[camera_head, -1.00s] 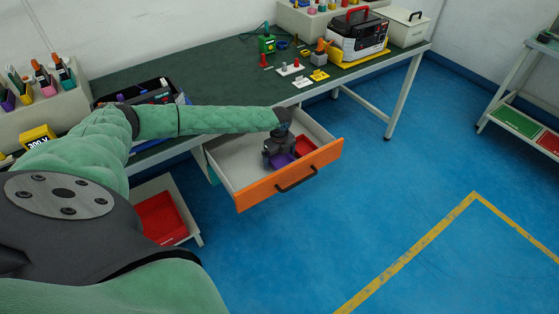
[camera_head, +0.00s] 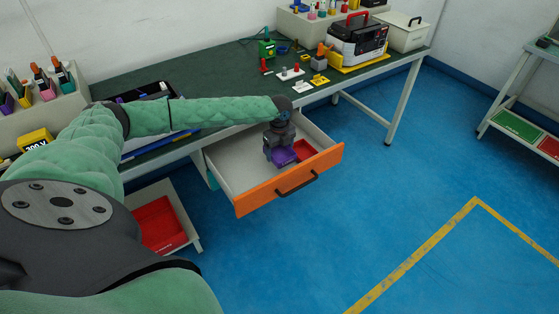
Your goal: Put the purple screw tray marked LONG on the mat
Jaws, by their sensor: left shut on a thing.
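The purple screw tray (camera_head: 285,157) is at the open drawer (camera_head: 240,172), beside a red tray (camera_head: 306,150). My left gripper (camera_head: 281,152) reaches down over the drawer and is shut on the purple tray. The gripper and wrist cover part of the tray, and no LONG mark can be read. I cannot tell how far the tray is off the drawer floor. The green mat (camera_head: 215,72) covers the table top above the drawer. My right gripper is not in view.
The drawer's orange front (camera_head: 290,182) with a black handle sticks out over the blue floor. A black-and-white device (camera_head: 357,38), small parts and a green block (camera_head: 267,47) stand on the table. A lower shelf holds a red bin (camera_head: 160,224).

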